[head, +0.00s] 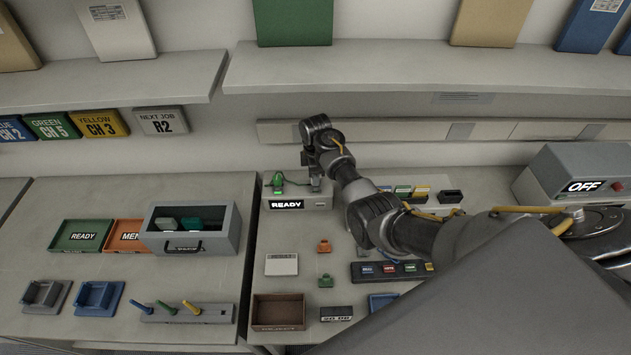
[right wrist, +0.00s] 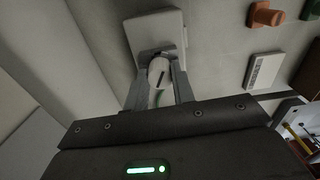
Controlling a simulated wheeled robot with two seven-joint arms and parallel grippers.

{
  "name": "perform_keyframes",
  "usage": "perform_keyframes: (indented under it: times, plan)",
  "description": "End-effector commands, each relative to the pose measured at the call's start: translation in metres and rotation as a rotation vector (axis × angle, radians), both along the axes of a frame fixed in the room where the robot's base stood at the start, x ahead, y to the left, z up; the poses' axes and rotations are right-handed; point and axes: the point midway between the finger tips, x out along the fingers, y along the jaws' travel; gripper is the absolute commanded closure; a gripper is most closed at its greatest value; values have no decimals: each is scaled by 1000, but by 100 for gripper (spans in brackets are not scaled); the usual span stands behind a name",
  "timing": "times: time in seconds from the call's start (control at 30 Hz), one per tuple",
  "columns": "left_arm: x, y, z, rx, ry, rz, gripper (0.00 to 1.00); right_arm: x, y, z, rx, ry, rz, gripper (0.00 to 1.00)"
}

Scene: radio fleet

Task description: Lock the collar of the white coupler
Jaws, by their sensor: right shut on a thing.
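The white coupler (right wrist: 159,70) shows in the right wrist view between the two fingers of my right gripper (right wrist: 159,88). The fingers are shut on it, one on each side. A dark slot-like mark is on its face. It sits at a pale grey block with a dark recess; in the head view this is the unit (head: 318,202) with the READY display. There my right gripper (head: 316,184) points down at the right end of the unit and mostly hides the coupler. I cannot tell how the collar is turned. My left gripper is not in view.
A green device (head: 278,182) stands at the left of the READY unit. Orange (head: 324,246) and green (head: 326,281) small pieces and a white card (head: 282,264) lie in front. A grey box marked OFF (head: 583,172) stands at right. The grey drawer (head: 193,240) is at left.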

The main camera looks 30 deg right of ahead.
Motion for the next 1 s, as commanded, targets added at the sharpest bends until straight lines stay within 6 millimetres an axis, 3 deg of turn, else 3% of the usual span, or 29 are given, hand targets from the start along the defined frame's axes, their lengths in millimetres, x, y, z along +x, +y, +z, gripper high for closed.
perform_keyframes:
  times: [0.2,0.5,0.8,1.0]
  plan:
    - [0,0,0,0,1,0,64,-2,1,-4,1,5,-288,91]
    - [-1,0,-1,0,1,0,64,-2,1,-5,1,7,-331,91]
    - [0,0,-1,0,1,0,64,-3,2,-6,-1,9,-699,91]
    - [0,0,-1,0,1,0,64,-3,2,-6,0,9,-723,91]
